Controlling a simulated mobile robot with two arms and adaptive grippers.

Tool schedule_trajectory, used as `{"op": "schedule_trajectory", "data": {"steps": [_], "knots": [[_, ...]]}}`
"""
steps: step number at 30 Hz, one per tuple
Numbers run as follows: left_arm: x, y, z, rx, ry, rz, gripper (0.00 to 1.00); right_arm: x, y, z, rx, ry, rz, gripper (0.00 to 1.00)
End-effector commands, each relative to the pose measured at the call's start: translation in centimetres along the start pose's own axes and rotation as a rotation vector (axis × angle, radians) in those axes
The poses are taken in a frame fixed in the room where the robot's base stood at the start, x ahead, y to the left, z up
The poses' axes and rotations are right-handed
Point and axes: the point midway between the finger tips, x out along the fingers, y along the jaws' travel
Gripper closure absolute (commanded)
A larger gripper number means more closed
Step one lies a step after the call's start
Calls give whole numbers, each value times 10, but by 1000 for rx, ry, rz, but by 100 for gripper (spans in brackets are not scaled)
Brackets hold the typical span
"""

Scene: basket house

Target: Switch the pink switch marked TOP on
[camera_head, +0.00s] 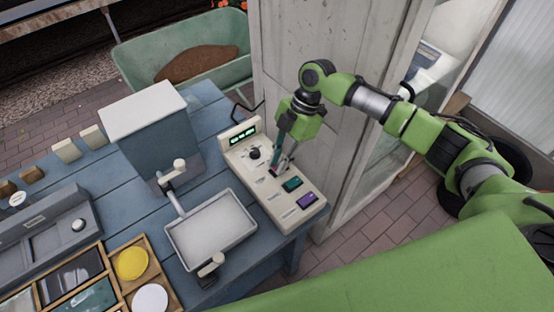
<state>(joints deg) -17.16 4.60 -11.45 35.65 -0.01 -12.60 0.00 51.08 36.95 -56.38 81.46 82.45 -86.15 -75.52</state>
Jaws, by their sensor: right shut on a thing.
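A cream control panel (236,158) lies on the right end of the blue table. It has a lit green display, a dark knob (254,153), a teal switch (292,184) and a purple switch (307,200) in a row. My right gripper (276,168) points down at the panel, between the knob and the teal switch. Its fingers are shut on a small part there, seemingly the pink switch, which they mostly hide. I cannot read a TOP mark or tell the switch's position. My left gripper is not in view.
A grey tray (212,232) with upright handles stands left of the panel, with a grey box (150,120) behind it. A wooden divided tray (150,255) is at the lower left. A pale wooden door (300,60) stands close behind the right arm.

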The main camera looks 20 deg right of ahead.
Motion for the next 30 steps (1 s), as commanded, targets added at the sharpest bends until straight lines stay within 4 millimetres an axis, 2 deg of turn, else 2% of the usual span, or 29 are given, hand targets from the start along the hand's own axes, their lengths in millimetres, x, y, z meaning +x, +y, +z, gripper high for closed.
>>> {"op": "schedule_trajectory", "data": {"steps": [10, 11, 12, 23, 26, 30], "knots": [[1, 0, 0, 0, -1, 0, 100, 0, 0, 0, -1, 14, 0, 100], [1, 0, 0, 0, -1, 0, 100, 0, 0, 0, -1, 14, 0, 77], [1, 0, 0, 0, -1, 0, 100, 0, 0, 0, -1, 14, 0, 68], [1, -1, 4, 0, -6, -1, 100, -2, 0, 0, -1, 12, 1, 68], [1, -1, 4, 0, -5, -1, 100, -11, 0, 1, 0, 12, 2, 68], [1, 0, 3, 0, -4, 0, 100, -35, 1, 1, -1, 11, 4, 68]]}}
